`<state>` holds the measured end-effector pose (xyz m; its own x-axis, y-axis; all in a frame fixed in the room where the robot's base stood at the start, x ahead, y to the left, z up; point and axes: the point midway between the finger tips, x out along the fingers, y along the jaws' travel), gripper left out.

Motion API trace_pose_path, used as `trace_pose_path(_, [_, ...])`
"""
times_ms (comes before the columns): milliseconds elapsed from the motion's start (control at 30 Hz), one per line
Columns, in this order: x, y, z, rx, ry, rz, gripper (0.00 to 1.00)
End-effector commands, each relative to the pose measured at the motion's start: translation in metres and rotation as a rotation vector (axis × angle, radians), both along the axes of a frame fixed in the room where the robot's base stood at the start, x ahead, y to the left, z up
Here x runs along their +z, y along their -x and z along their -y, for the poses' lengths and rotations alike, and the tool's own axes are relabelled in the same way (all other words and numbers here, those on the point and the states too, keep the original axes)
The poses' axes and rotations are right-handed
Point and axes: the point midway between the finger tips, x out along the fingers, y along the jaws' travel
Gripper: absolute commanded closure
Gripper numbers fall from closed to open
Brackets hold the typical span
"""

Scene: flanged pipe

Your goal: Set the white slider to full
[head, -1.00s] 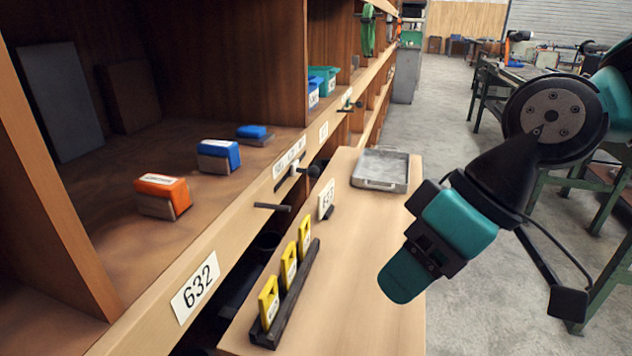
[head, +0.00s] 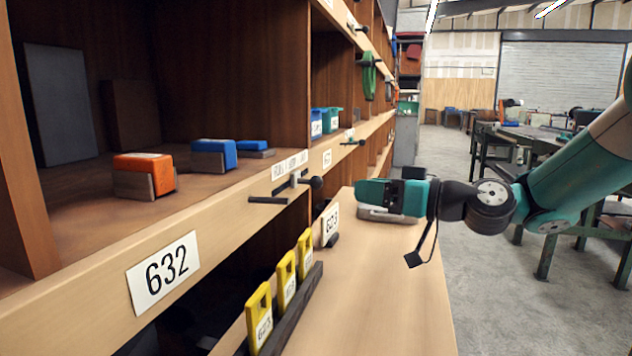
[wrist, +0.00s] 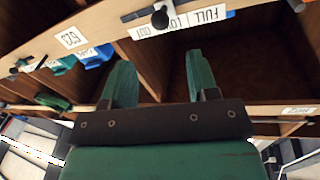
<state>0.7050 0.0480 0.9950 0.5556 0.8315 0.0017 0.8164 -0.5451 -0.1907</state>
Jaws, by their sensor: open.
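The white slider (head: 296,179) sits in a dark slot on the front edge of the wooden shelf, with a round black knob (head: 316,183) standing out from it. A FULL, LOW, OUT label strip (head: 290,165) is above the slot, with FULL at its left end; the slider is toward the right part. In the wrist view the knob (wrist: 160,17) is at the top, beyond the fingers, and the picture is upside down. My gripper (head: 360,192) is open and empty, right of the knob and pointing left, apart from it. Both fingers (wrist: 161,75) show spread in the wrist view.
A black peg (head: 268,200) sticks out left of the slider. Below are yellow tags (head: 286,280) in a dark rack and a grey tray (head: 390,215). Orange (head: 145,176) and blue (head: 214,155) blocks lie inside the shelf. The aisle floor at right is open.

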Motion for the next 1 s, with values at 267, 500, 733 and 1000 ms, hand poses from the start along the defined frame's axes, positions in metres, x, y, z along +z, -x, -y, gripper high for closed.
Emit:
trace_pose_path(267, [0.002, -0.035, -0.055, 0.005, 0.001, 0.000, 0.46])
trace_pose_path(500, [0.001, -0.056, -0.085, 0.003, 0.001, -0.002, 0.46])
trace_pose_path(733, [0.000, -0.062, -0.093, 0.000, 0.000, -0.002, 0.46])
trace_pose_path(1000, [0.000, -0.062, -0.093, 0.000, 0.000, -0.001, 0.60])
